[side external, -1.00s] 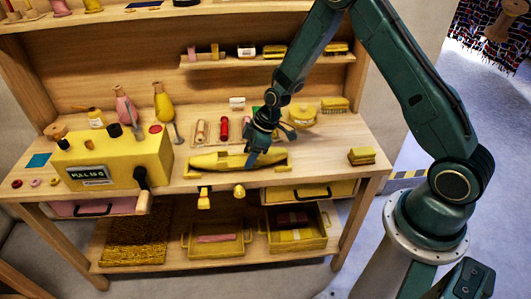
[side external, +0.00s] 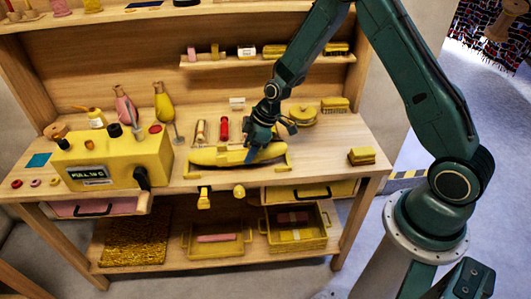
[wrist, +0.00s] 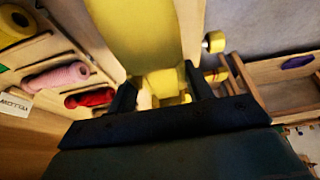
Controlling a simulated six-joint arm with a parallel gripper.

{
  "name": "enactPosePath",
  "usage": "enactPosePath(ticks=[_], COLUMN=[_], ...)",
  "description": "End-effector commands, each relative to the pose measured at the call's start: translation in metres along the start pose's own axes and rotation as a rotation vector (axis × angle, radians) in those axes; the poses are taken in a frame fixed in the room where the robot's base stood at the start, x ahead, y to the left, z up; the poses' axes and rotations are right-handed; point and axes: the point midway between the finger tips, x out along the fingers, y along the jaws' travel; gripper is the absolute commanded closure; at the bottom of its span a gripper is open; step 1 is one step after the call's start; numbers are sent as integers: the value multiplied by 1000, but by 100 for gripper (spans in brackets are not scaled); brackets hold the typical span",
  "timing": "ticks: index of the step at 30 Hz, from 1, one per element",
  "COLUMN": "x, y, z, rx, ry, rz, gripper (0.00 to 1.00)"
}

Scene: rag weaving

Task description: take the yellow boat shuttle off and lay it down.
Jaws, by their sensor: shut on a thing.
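The yellow boat shuttle (side external: 212,155) is long, with tapered ends. It is just above its yellow holder (side external: 281,170), whose two end brackets show below and in front of it. My gripper (side external: 252,148) comes down from above and is shut on the shuttle's middle. In the wrist view the dark fingers (wrist: 160,90) stand either side of a yellow body (wrist: 135,35), which fills the upper middle. Whether the shuttle's underside still touches the holder is hard to tell.
A yellow machine (side external: 112,160) with a black crank stands at the left. Red and pale spools (side external: 223,129) lie behind the shuttle. A yellow brush-like block (side external: 361,156) lies at the right. Bare table lies between it and the holder. A shelf (side external: 220,63) runs above.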

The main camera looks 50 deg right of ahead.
Motion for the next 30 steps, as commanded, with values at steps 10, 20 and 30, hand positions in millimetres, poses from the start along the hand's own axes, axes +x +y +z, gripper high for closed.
enactPosePath(ticks=[10, 20, 30], x=[-2, -7, -16], y=[0, 1, 0], z=[-1, -4, -7], rx=[0, -1, -1], ry=[1, 3, 1], rz=[1, 2, 1], gripper=[77, 77, 77])
